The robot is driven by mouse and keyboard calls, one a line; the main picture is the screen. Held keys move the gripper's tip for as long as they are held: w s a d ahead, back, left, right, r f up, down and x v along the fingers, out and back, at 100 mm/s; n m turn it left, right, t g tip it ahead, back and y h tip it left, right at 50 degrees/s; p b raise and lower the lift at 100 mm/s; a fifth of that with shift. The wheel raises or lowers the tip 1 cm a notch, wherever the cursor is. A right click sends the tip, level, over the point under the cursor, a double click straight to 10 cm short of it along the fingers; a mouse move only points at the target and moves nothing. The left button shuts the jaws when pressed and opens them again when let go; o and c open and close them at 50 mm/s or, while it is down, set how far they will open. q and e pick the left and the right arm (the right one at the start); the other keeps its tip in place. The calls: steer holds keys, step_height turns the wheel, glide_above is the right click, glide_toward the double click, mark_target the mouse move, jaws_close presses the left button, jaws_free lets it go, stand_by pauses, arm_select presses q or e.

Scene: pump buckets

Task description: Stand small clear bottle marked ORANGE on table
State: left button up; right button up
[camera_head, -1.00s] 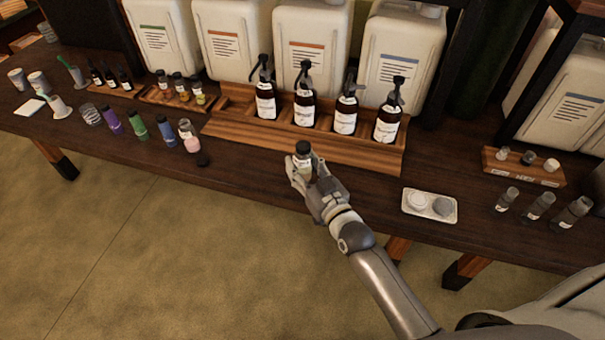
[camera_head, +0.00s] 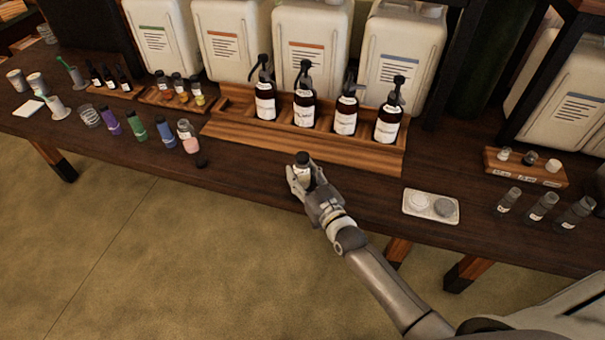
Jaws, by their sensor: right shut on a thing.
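A small clear bottle with a black cap (camera_head: 302,159) is in my right gripper (camera_head: 300,182), upright near the front edge of the dark wooden table (camera_head: 250,180). My right gripper is shut on it, and the fingers hide most of its body, so its marking cannot be read. I cannot tell whether its base touches the table. Several similar small bottles (camera_head: 180,88) stand in a wooden tray (camera_head: 160,99) at the left back. My left gripper is not in view.
Several brown pump bottles (camera_head: 304,105) stand in a wooden rack (camera_head: 290,146) behind my gripper. A white tray (camera_head: 431,216) with two round items lies to the right. Table around the gripper is clear.

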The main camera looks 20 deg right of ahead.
steer(key=o, duration=1.1)
steer(key=shift+f, duration=0.1)
steer(key=shift+r, duration=0.2)
steer(key=shift+s+f, duration=0.1)
steer(key=shift+s, duration=0.2)
steer(key=s, duration=0.3)
steer(key=s+d, duration=0.1)
steer(key=s, duration=0.3)
steer(key=s+d, duration=0.1)
steer(key=s, duration=0.3)
steer(key=shift+s+d, duration=0.15)
